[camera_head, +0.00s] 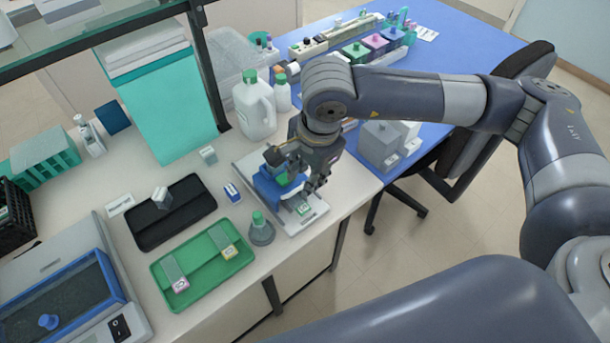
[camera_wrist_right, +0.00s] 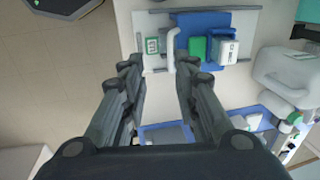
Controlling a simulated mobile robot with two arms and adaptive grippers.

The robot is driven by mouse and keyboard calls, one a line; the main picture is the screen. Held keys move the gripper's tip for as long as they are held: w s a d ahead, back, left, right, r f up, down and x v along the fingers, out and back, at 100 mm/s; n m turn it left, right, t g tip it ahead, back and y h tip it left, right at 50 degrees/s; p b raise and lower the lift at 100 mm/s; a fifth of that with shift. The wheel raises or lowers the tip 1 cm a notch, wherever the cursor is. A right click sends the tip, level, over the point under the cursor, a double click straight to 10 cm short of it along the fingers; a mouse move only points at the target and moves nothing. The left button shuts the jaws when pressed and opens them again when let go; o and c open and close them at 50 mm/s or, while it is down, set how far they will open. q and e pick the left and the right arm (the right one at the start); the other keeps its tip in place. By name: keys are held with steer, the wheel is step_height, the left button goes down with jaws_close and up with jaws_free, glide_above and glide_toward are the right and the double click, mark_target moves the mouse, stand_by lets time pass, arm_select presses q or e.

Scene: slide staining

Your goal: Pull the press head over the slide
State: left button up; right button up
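The staining press sits on a white base plate (camera_head: 301,222) near the table's front right edge. Its blue press head (camera_head: 268,187) carries a green block and a white block, and it also shows in the right wrist view (camera_wrist_right: 186,42). A pale handle bar (camera_wrist_right: 172,50) stands at the head's side facing the slide. The slide (camera_head: 304,209) with a green label lies on the plate beside the head, uncovered; it also shows in the right wrist view (camera_wrist_right: 152,45). My right gripper (camera_wrist_right: 158,72) is open and empty, above the press at its front side. My left gripper is not in view.
A green tray (camera_head: 206,281) with labelled slides, a black tray (camera_head: 150,240) and a grey flask with a green cap (camera_head: 261,231) stand left of the press. A white jug (camera_head: 254,108) stands behind it. Grey boxes (camera_head: 382,145) sit on the blue table to the right.

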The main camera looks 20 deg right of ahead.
steer(key=r, duration=0.2)
steer(key=r+p, duration=0.1)
steer(key=r, duration=0.1)
steer(key=s+r, duration=0.1)
steer(key=r, duration=0.1)
steer(key=shift+d+p, duration=0.15)
steer(key=shift+p, duration=0.25)
steer(key=shift+f, duration=0.1)
steer(key=shift+b, duration=0.55)
step_height(320, 180, up, 12)
steer(key=s, duration=0.2)
steer(key=shift+d, duration=0.4)
steer(key=shift+f, duration=0.1)
